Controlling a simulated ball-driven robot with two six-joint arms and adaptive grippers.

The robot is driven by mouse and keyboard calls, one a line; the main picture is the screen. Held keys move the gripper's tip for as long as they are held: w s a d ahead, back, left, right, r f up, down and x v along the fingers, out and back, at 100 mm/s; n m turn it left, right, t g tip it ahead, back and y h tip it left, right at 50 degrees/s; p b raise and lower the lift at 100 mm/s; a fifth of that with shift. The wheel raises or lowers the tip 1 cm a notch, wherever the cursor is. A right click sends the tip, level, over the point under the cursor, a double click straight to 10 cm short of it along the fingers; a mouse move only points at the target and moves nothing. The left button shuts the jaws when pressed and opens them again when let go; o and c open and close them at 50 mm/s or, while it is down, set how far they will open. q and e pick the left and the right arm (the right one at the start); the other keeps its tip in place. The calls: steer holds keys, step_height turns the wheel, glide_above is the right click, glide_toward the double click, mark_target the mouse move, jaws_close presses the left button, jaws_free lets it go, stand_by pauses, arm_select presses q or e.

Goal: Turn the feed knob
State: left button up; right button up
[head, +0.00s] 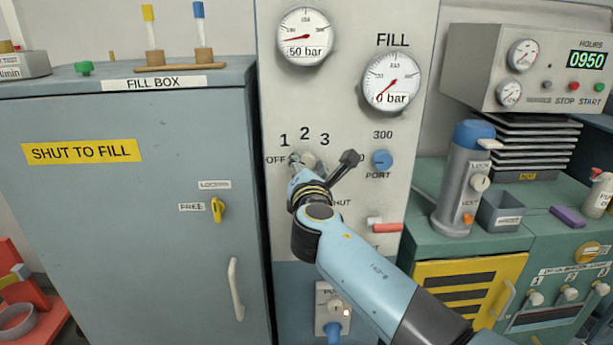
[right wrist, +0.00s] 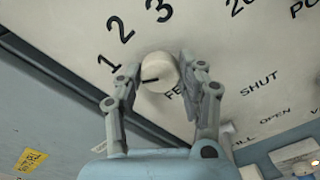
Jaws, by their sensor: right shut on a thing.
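The feed knob (right wrist: 158,73) is a round, pale knob with a dark pointer line, on the light panel (head: 343,115) below the numbers 1, 2 and 3. In the right wrist view its pointer line points left, roughly toward the 1. My right gripper (right wrist: 160,77) has one finger on each side of the knob and is shut on it. In the head view the knob (head: 307,160) shows only partly behind my right gripper (head: 301,166). My left gripper is in neither view.
A black lever (head: 347,162) stands close to the right of my gripper, with a blue port knob (head: 382,160) beyond it. A red handle (head: 385,226) is lower right. The grey-blue fill box (head: 130,220) stands on the left, and two gauges (head: 305,36) (head: 391,80) sit above.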

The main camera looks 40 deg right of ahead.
steer(key=shift+f+m+b, duration=0.1)
steer(key=shift+m+b, duration=0.85)
steer(key=shift+m, duration=0.45)
steer(key=o, duration=1.2)
steer(key=v, duration=0.7)
steer(key=shift+s+a, duration=0.15)
steer(key=shift+s, duration=0.05)
